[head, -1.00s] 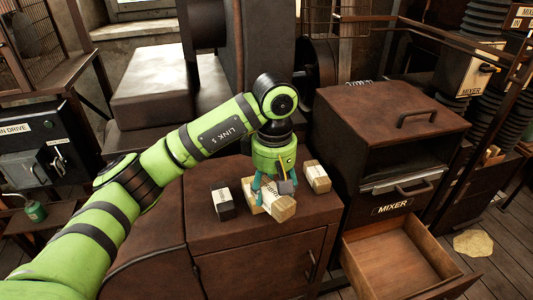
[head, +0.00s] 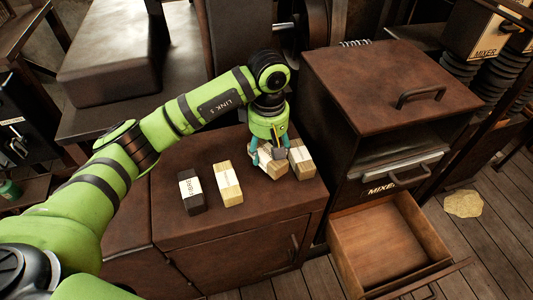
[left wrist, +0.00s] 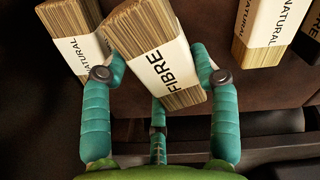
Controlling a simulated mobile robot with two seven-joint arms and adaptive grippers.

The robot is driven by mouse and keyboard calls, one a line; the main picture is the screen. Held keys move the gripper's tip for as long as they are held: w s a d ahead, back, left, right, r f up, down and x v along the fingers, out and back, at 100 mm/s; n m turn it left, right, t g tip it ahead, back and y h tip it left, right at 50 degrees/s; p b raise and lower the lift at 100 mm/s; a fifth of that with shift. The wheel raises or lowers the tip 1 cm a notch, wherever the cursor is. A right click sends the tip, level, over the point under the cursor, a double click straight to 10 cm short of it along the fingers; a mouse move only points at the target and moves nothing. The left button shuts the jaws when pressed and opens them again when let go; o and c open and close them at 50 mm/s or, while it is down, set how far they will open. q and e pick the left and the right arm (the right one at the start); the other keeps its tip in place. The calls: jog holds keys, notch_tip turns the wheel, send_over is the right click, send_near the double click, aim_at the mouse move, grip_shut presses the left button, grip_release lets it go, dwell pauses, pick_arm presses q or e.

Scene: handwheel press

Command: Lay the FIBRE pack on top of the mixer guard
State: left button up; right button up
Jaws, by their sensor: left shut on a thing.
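The FIBRE pack (left wrist: 165,60) is a bundle of pale sticks with a white band, lettered FIBRE in the left wrist view. My left gripper (head: 270,154) is shut on it, with teal fingers at its sides. In the head view the pack (head: 279,168) is tilted over the cabinet top, close to another pale pack; whether they touch is unclear. The likely mixer guard is the brown box cover (head: 375,85) with a bar handle, above a MIXER label, to the right of my gripper. My right gripper is not in view.
On the brown cabinet top (head: 235,228) lie a black pack (head: 191,192), a pale NATURAL pack (head: 227,184) and another pale pack (head: 301,155). An open, empty drawer (head: 390,245) juts out below the mixer box. The mixer box's top is bare except for its handle.

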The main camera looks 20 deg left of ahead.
aim_at(268, 158)
pick_arm(q)
notch_tip(268, 158, down, 3)
jog(key=shift+f+p, duration=0.15)
jog(key=shift+p, duration=0.4)
jog(key=shift+f, duration=0.1)
jog(key=shift+w+f+b, duration=0.1)
jog(key=shift+f+b, duration=0.05)
jog(key=shift+b, duration=0.15)
jog(key=o, duration=1.2)
